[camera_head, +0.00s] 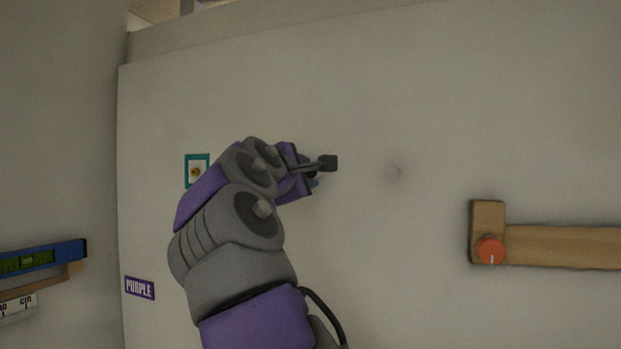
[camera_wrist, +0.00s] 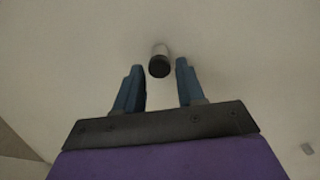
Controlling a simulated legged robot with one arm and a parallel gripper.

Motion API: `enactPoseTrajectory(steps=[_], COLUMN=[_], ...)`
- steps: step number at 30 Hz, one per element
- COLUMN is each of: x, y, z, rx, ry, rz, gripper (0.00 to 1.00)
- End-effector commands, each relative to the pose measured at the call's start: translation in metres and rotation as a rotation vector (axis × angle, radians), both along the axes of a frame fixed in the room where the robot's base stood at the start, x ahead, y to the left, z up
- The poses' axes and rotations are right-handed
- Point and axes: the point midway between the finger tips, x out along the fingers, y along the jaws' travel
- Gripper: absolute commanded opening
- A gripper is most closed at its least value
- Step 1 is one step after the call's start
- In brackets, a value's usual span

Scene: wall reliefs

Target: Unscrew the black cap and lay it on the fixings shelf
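The black cap (camera_wrist: 159,67) shows in the wrist view as a dark round end on a short pale stub (camera_wrist: 160,49) that stands out from the wall. My gripper (camera_wrist: 160,65) is open, with one blue finger on each side of the cap. The fingertips are about level with the cap in the picture, with a gap on both sides. I cannot tell how deep the cap sits between them. In the head view my gripper (camera_head: 313,182) is close to the wall and mostly hidden by my arm; the cap cannot be made out there. No shelf is identifiable as the fixings shelf.
A wooden bar (camera_head: 570,246) with a red knob (camera_head: 489,250) is on the wall at right. At left are a teal-framed picture (camera_head: 190,158), a purple sign (camera_head: 139,288) and a blue level (camera_head: 45,257).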

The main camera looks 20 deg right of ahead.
Motion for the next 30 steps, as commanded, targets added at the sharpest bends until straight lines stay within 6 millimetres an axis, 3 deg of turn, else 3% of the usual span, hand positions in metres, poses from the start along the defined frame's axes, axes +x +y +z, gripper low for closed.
enactPoseTrajectory(steps=[9,17,24,30], x=[0.003,0.002,0.002,0.000], y=[0.000,0.000,0.001,0.000], z=[0.000,0.004,0.007,0.007], rx=[0.305,0.428,0.690,0.754], ry=[-0.219,-0.313,-0.503,-0.548], rz=[0.000,0.003,0.003,0.000], gripper=[0.39,0.39,0.39,0.39])
